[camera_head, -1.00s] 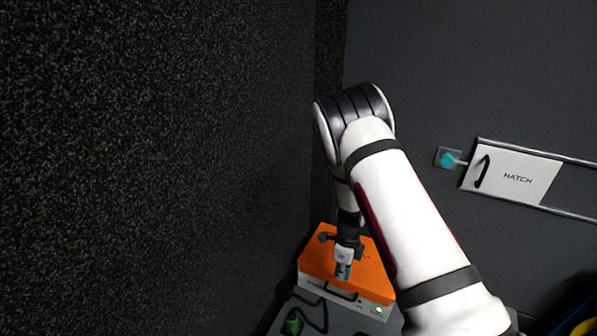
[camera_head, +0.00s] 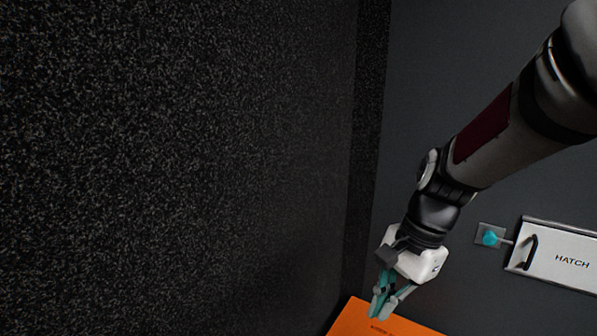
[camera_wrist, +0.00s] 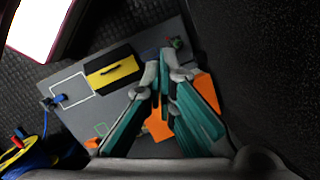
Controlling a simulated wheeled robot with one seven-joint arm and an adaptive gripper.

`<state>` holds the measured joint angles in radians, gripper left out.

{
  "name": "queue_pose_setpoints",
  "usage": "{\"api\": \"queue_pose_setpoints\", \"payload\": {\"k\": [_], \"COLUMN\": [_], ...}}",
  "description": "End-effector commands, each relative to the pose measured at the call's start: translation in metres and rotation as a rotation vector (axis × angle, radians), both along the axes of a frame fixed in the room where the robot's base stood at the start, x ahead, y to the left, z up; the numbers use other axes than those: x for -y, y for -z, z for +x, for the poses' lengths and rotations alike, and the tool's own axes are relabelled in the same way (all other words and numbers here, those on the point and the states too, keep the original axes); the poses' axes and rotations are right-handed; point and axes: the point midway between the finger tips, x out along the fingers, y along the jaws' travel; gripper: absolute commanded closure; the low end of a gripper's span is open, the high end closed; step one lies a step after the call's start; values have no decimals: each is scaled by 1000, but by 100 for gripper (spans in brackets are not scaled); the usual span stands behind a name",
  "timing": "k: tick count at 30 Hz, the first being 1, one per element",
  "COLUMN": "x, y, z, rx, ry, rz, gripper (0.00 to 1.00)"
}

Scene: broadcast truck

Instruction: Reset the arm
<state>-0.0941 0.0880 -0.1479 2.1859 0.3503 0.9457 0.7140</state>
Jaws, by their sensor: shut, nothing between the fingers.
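My gripper (camera_head: 384,303) has teal fingers and a white body. In the head view it points down above the orange case (camera_head: 372,322) at the bottom edge, apart from it as far as I can tell. In the wrist view the fingertips (camera_wrist: 163,72) come together with nothing held between them. The orange case (camera_wrist: 158,126) shows there in part behind the fingers. My arm comes in from the upper right of the head view.
A white hatch panel (camera_head: 570,262) on rails and a teal knob (camera_head: 489,238) are on the right wall. A dark speckled wall (camera_head: 180,160) fills the left. The wrist view shows a grey table (camera_wrist: 78,112), a yellow and black box (camera_wrist: 112,75) and a blue cable coil (camera_wrist: 40,155).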

Motion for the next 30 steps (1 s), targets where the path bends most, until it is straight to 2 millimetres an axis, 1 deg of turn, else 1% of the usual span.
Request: {"api": "queue_pose_setpoints", "payload": {"k": [1, 3, 5, 6, 10, 12, 15, 18, 24, 28, 29, 30], "x": [1, 2, 4, 5, 12, 16, 22, 28, 38, 44, 45, 45], "y": [-16, -31, -43, -50, -66, -72, -76, -77, -75, -72, -76, -84], "z": [-17, -40, -60, -74, -119, -143, -174, -198, -234, -254, -254, -252], "rx": [28, 54, 77, 91, 134, 153, 171, 182, 192, 192, 193, 197], "ry": [-65, -163, -244, -300, -471, -563, -675, -765, -899, -972, -977, -974], "rz": [-1, -8, -18, -25, -60, -84, -120, -153, -209, -245, -248, -249], "gripper": [100, 100, 100, 100, 100, 100, 100, 100, 100, 100, 100, 100]}}
